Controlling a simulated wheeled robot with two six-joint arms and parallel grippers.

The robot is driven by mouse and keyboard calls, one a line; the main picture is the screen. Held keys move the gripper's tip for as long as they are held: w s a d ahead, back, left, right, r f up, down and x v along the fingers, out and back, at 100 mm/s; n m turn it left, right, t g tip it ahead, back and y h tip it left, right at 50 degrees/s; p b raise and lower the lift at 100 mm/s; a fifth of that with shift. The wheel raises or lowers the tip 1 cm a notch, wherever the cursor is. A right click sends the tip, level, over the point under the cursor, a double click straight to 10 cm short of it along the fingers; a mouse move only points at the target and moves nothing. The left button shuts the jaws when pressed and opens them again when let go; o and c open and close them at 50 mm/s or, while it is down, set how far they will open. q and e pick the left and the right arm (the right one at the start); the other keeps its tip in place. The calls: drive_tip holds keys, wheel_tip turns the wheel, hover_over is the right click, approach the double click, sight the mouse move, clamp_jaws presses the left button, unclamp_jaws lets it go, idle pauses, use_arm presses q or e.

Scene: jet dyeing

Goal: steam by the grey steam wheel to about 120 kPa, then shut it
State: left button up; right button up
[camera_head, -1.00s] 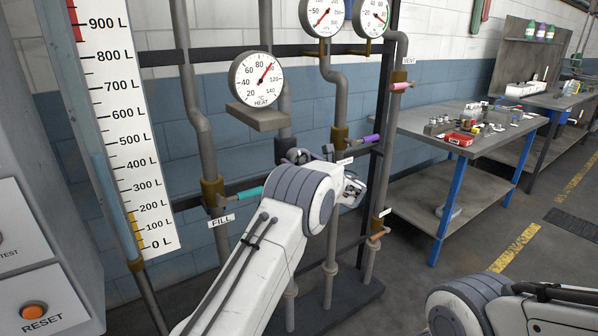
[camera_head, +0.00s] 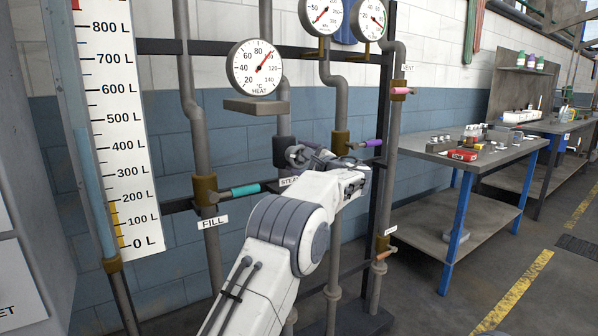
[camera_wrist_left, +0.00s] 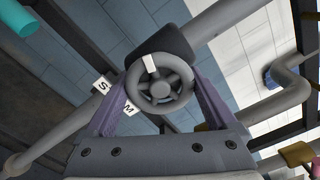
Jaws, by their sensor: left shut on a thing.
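The grey steam wheel (camera_head: 297,156) sits on its pipe behind a label that my gripper partly hides. In the left wrist view the wheel (camera_wrist_left: 160,86) faces me, with a white mark at its upper left. My left gripper (camera_head: 310,158) is shut on the wheel, one finger on each side of the rim. Two round gauges (camera_head: 321,15) and (camera_head: 369,18) stand at the top, cut by the picture edge; their needles are too small to read surely. The HEAT gauge (camera_head: 257,67) needle points up and right. My right gripper is out of view.
The teal FILL handle (camera_head: 245,190), purple handle (camera_head: 364,144), pink handle (camera_head: 402,91) and copper-coloured handle (camera_head: 385,255) stick out from nearby pipes. A litre scale (camera_head: 119,130) stands at left. A workbench (camera_head: 430,150) with small items is at right, with open floor before it.

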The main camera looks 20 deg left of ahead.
use_arm(q)
drive_tip(key=n+b, duration=0.3)
drive_tip(key=shift+f+n, duration=0.2)
drive_tip(key=shift+n, duration=0.1)
drive_tip(key=shift+r+n+b, duration=0.15)
drive_tip(key=shift+n+b, duration=0.7)
drive_tip(key=shift+n, duration=0.55)
drive_tip(key=o, duration=1)
drive_tip(key=shift+o, duration=0.2)
drive_tip(key=b+v, duration=0.1)
drive_tip(key=v, duration=0.9)
drive_tip(key=shift+d+b, duration=0.25)
drive_tip(key=shift+b, duration=0.05)
drive_tip(key=shift+s, duration=0.15)
